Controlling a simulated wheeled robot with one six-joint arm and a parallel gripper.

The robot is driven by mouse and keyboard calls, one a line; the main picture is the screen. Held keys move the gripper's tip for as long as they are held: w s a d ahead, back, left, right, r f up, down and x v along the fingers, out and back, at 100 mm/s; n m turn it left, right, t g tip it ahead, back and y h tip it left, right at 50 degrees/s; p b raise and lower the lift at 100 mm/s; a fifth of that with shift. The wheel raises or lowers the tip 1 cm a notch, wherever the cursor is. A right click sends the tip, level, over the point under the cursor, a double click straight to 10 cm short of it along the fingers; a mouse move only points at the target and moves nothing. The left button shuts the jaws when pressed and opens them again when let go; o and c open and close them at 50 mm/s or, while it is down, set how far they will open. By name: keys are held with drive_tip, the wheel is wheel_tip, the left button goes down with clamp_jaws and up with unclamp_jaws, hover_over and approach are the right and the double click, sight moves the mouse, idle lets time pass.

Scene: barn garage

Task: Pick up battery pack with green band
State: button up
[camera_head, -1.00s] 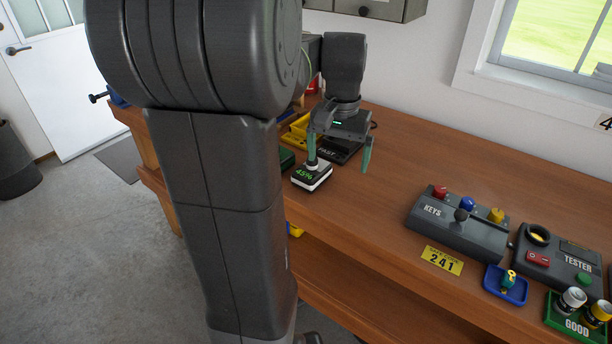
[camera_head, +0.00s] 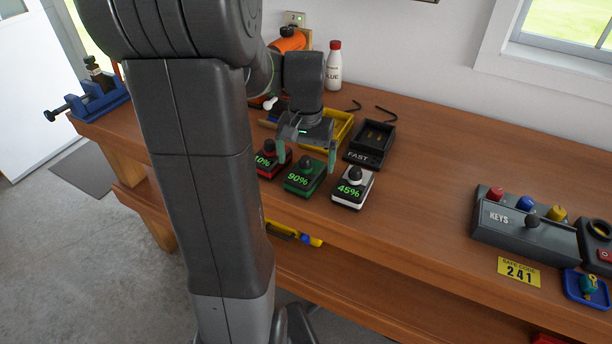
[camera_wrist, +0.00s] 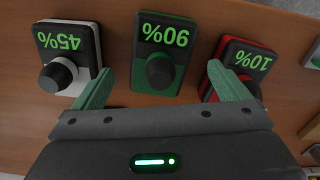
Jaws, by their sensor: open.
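The battery pack with the green band (camera_head: 305,177) stands on the workbench and reads 90%, with a black knob on top. In the wrist view the green-band pack (camera_wrist: 160,50) lies centred between my fingers, its knob just ahead of the palm. My gripper (camera_head: 307,158) is open above it, one finger to each side; in the wrist view the fingers (camera_wrist: 158,88) hold nothing. A white-band pack (camera_head: 352,187) reading 45% stands to its right, and a red-band pack (camera_head: 267,160) reading 10% stands to its left, partly hidden by my arm.
A black charger marked FAST (camera_head: 371,143) is behind the packs, next to a yellow tray (camera_head: 338,131). A glue bottle (camera_head: 334,68) stands at the back. A keys box (camera_head: 525,225) is at right. The bench between is clear.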

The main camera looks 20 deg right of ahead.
sight(306, 173)
wheel_tip(306, 173, down, 5)
drive_tip(key=shift+s+a+r, duration=0.1)
drive_tip(key=c, duration=1.3)
